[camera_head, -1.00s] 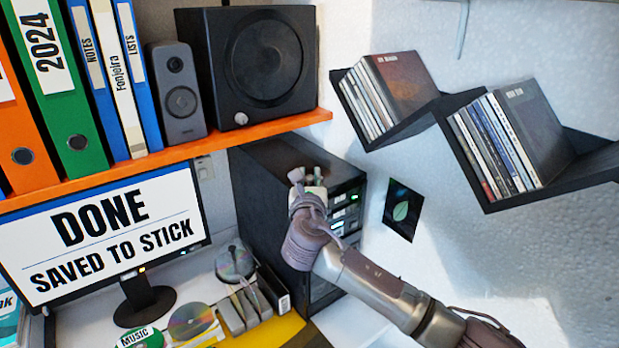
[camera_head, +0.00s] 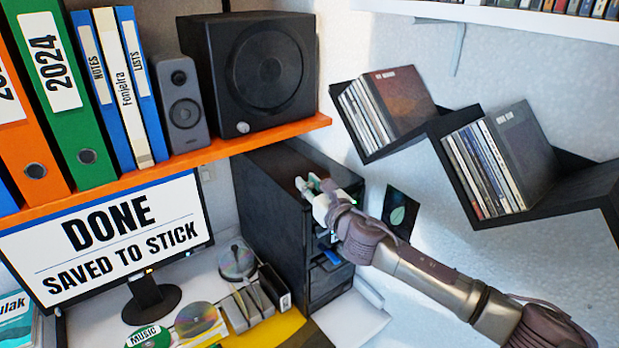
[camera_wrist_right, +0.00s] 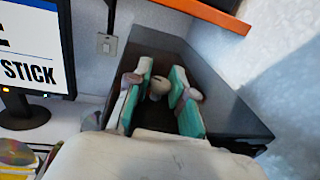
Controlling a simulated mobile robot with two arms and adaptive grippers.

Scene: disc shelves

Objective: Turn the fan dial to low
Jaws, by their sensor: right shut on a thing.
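A small pale round knob, the fan dial (camera_wrist_right: 159,87), shows between my right fingers in the wrist view. It has a small dark mark on top. My right gripper (camera_head: 309,186) is at the upper front of the black tower case (camera_head: 268,207). In the wrist view the fingers (camera_wrist_right: 153,100) with green pads stand on both sides of the dial and are shut on it. In the head view the dial is hidden by the fingers, and I cannot read its setting. My left gripper is not in view.
An orange shelf (camera_head: 235,147) with a speaker (camera_head: 262,70) and binders runs above the case. Black wall shelves (camera_head: 590,192) with discs are at the right. A monitor (camera_head: 125,240) stands at the left. Discs and small boxes lie on the desk below.

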